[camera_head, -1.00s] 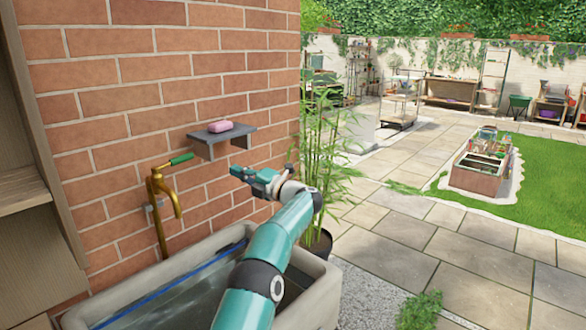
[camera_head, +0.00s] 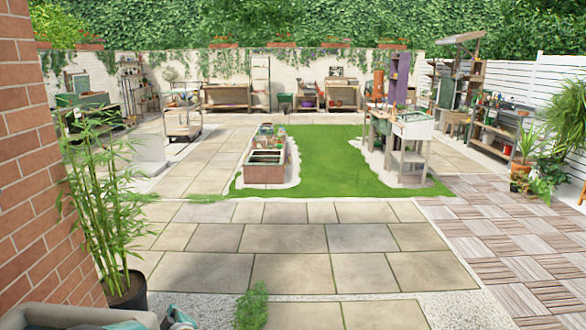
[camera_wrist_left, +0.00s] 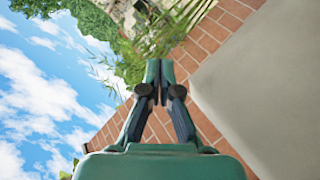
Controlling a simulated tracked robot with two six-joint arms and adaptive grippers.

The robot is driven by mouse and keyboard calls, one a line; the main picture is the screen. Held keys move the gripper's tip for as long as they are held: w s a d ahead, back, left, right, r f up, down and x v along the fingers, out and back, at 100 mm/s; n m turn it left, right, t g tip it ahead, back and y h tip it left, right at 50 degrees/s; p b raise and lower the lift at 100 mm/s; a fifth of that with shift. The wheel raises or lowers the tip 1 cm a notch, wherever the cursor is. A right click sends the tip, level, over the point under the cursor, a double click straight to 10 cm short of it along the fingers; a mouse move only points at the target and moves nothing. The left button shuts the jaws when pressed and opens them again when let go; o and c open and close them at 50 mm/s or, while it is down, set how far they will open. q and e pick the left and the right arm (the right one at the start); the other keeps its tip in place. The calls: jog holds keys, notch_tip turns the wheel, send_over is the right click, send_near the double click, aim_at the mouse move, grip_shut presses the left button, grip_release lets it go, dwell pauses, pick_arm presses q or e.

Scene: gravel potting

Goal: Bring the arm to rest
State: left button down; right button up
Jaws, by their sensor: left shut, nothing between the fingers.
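My left gripper (camera_wrist_left: 158,72) shows in the left wrist view with its two fingers together, shut and empty. Brick wall and green leaves lie behind its fingertips. In the head view only small teal parts of my left arm (camera_head: 178,318) show at the bottom left edge, by the stone trough (camera_head: 75,314); the rest is cut off by the frame. My right gripper is not in view.
A brick wall (camera_head: 30,150) stands at the left, with a potted bamboo (camera_head: 95,190) beside it. Paving (camera_head: 290,240) ahead is open. A planter box (camera_head: 265,172) and a potting table (camera_head: 410,130) stand around the lawn (camera_head: 330,170).

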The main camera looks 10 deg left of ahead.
pick_arm(q)
jog(key=s+d+f+m+g+h, duration=0.2)
jog(key=s+d+f+m+h, duration=0.2)
jog(key=s+d+f, duration=0.4)
jog(key=s+d+f+m+g+h, duration=0.1)
jog(key=s+d+f+m+h, duration=0.4)
jog(key=d, duration=0.5)
jog(key=s+d+f+m+g+h, duration=0.2)
jog(key=s+d+g, duration=0.2)
jog(key=s, duration=0.8)
jog(key=s+d+f+m+g+h, duration=0.2)
jog(key=s+d, duration=0.5)
jog(key=s, duration=0.5)
jog(key=shift+f+m+g+h+p, duration=0.3)
jog(key=shift+f+m+g, duration=0.1)
jog(key=shift+m+g, duration=0.4)
jog(key=shift+s, duration=0.2)
